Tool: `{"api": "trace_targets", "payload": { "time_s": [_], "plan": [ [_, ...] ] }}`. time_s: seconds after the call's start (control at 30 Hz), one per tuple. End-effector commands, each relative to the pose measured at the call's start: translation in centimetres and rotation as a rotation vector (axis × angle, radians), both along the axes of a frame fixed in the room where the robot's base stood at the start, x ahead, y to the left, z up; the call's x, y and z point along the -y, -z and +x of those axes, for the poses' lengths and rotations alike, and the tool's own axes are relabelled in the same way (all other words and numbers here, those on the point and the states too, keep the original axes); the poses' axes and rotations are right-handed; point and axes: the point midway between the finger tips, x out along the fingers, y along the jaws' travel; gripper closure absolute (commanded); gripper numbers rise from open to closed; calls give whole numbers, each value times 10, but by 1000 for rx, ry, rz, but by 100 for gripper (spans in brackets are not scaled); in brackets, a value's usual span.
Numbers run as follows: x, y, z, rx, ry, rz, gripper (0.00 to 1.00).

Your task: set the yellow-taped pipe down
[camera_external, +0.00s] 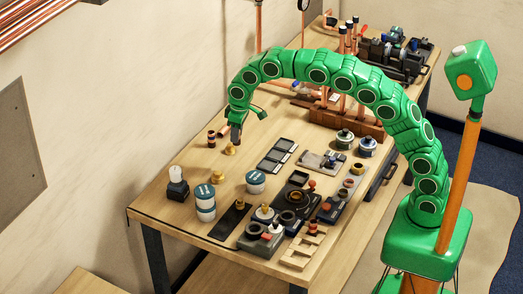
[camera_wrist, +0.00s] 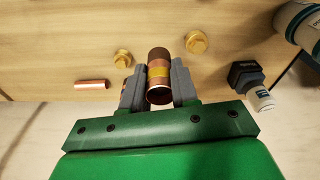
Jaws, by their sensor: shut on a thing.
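The yellow-taped pipe (camera_wrist: 159,72) is a short copper tube with a yellow band and a dark far end. It sits between the two grey fingers of my gripper (camera_wrist: 158,88) in the wrist view, and the fingers are shut on it. In the external view my gripper (camera_external: 237,132) points down over the far left part of the wooden table (camera_external: 165,212). The pipe is hard to make out there. I cannot tell whether it touches the tabletop.
Two brass fittings (camera_wrist: 123,58) (camera_wrist: 196,42) and a short copper piece (camera_wrist: 92,85) lie near my gripper. A black-and-white bottle (camera_external: 178,185) and white canisters (camera_external: 205,203) stand closer to the front. Copper pipework (camera_external: 340,105) stands at the back right.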

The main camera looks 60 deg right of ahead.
Motion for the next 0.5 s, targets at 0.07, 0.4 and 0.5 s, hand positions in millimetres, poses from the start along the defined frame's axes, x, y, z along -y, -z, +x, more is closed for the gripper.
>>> {"api": "trace_targets", "payload": {
  "time_s": [0.07,0.4,0.5],
  "plan": [
    [-1,4,8,-1,0,0,100],
    [-7,18,41,3,1,1,100],
    [-9,22,50,3,0,1,100]
  ]
}}
